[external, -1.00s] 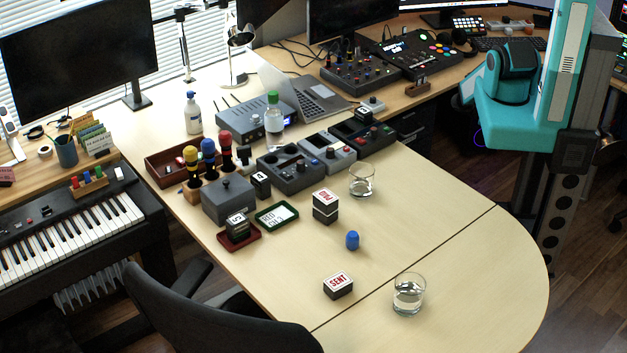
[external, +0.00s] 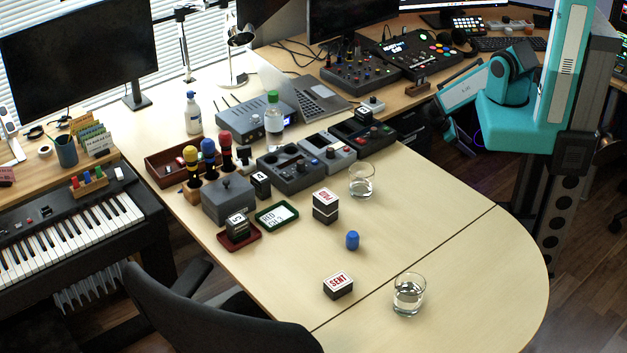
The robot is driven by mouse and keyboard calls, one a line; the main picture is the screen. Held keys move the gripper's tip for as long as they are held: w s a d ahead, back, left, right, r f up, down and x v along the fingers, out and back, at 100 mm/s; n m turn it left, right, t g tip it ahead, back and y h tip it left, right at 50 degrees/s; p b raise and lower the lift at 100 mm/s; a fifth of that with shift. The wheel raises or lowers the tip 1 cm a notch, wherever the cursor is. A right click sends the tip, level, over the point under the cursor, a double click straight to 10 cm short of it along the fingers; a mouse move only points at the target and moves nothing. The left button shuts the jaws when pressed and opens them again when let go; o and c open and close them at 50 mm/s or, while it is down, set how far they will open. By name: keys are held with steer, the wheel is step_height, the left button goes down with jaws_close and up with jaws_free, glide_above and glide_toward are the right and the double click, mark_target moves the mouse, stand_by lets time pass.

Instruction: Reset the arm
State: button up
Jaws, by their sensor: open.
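My teal arm (external: 462,90) shows at the right, beyond the table's far right side. It reaches left from my shoulder and folds back down, with a lower link (external: 455,135) beside the dark cabinet. I cannot make out my gripper; the end of the arm seems hidden behind my own shoulder links. No part of the arm touches anything on the table.
The pale table (external: 455,230) holds two glasses (external: 409,295), a blue piece (external: 352,240), a SENT stamp block (external: 338,286) and a PAID one (external: 325,207). Devices and a green-capped bottle (external: 273,120) stand further back.

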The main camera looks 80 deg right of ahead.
steer(key=w+a+f+t+b, duration=0.1)
steer(key=w+a+f+t, duration=0.2)
steer(key=w, duration=0.4)
steer(key=w+a+f+b, duration=0.2)
steer(key=w+a+f, duration=0.2)
steer(key=w+a, duration=0.2)
steer(key=w+a+f+b, duration=0.2)
steer(key=w+a+f, duration=0.1)
steer(key=a, duration=0.7)
steer(key=w+a+f+t+y+b, duration=0.1)
steer(key=w+a+f+b, duration=0.2)
steer(key=a, duration=0.6)
steer(key=shift+w+a+f+t, duration=0.15)
steer(key=shift+w+a+t, duration=0.2)
steer(key=shift+w, duration=0.3)
